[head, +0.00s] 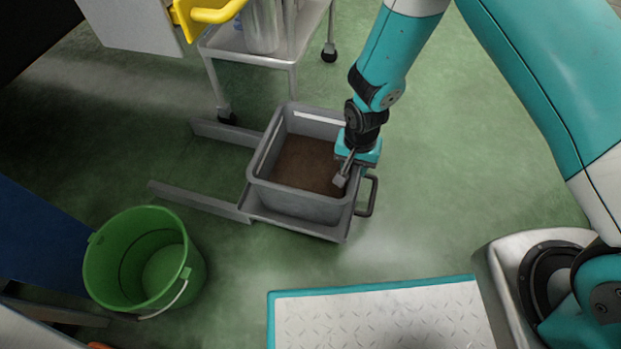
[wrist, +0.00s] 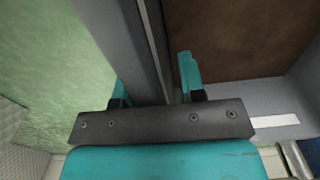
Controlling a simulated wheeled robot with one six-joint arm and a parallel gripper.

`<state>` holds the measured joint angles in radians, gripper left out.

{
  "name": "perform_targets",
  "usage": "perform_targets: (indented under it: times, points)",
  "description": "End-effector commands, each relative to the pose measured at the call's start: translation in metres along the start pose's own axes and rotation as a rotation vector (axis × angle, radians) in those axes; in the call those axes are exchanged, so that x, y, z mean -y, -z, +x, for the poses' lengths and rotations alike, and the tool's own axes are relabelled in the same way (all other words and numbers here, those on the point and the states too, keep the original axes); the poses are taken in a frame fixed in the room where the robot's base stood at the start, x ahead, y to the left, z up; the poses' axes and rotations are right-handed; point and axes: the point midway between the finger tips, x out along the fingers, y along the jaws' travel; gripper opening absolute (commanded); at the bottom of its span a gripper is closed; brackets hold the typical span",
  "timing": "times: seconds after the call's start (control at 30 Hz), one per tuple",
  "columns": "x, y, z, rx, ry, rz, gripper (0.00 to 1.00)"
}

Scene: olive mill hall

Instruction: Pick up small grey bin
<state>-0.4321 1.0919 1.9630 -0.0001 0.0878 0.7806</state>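The small grey bin (head: 300,204) sits on the floor on a low grey frame (head: 200,200), with brown material (head: 303,165) covering its bottom. My gripper (head: 345,172) is at the bin's right wall, pointing down. In the wrist view my gripper (wrist: 153,78) straddles the wall of the grey bin (wrist: 143,45). One teal finger is on the inner side over the brown material (wrist: 235,40). The other is on the outer side and mostly hidden by the wall. The fingers stand apart, with a gap showing between the inner finger and the wall.
A green bucket (head: 120,255) stands at the lower left. A grey wheeled cart (head: 255,45) with clear containers stands behind the bin. A dark handle (head: 369,197) is at the bin's right. A teal-edged tread plate (head: 380,318) lies in front. Green floor (head: 460,170) is open to the right.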

Motion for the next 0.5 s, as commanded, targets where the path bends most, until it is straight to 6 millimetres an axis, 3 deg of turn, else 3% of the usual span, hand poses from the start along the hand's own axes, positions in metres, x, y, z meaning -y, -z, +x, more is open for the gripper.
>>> perform_targets:
  times: [0.2, 0.37, 0.5]
  points:
    - [0.0004, 0.0004, 0.0014, -0.001, 0.001, 0.000, 0.37]
    - [0.0004, 0.0003, 0.0012, -0.001, 0.001, 0.000, 0.02]
    - [0.0004, 0.0004, 0.0012, -0.001, 0.001, 0.000, 0.00]
